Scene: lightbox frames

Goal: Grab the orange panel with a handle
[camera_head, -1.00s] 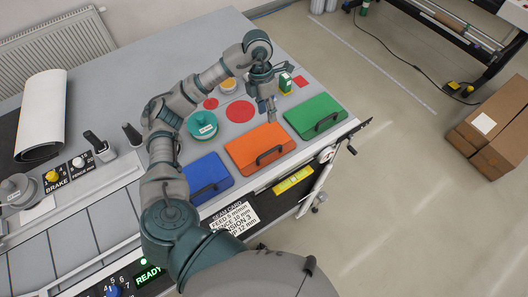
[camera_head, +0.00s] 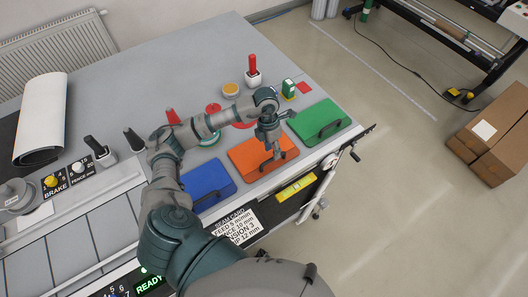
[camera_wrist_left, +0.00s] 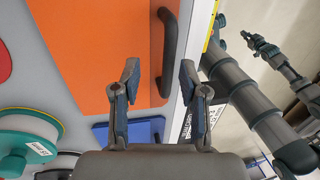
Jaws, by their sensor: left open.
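The orange panel (camera_head: 248,157) lies flat on the grey table, between a blue panel (camera_head: 207,181) and a green panel (camera_head: 319,121). Its dark handle (camera_wrist_left: 169,50) runs along the edge nearest me. My left gripper (camera_head: 276,152) is over the handle and partly hides it. In the left wrist view the open fingers (camera_wrist_left: 158,80) appear on either side of one end of the handle; whether they reach down around it I cannot tell. My right gripper is out of the head view; a jointed grey arm part (camera_wrist_left: 262,45) at upper right in the wrist view may be it.
A teal round container (camera_wrist_left: 25,140) is near the blue panel. A yellow level (camera_head: 295,187) is at the table's front.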

